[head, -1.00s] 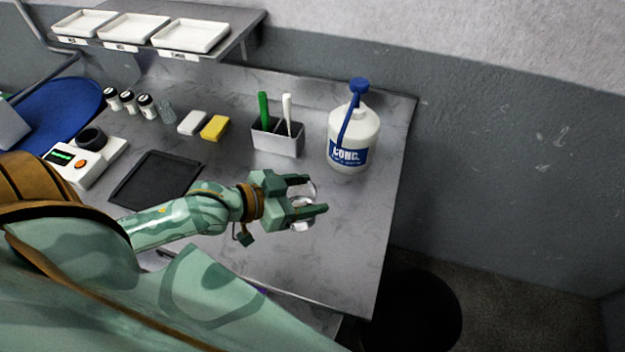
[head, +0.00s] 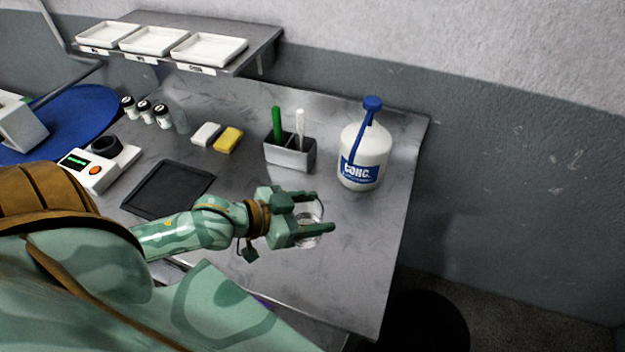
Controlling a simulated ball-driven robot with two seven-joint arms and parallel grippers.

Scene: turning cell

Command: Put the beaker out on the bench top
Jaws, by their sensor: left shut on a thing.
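The beaker (head: 308,216) is clear glass and sits between the fingers of my left gripper (head: 318,213), which is shut on it. The fingers hide part of it. It is over the right part of the grey bench top (head: 345,265); I cannot tell whether its base touches the surface. My right gripper is not in view.
A white bottle with a blue pump (head: 364,155) stands behind and right of the beaker. A grey holder (head: 290,154) with a green and a white handle stands behind it. A black tray (head: 168,188) lies left. The bench's right front is clear.

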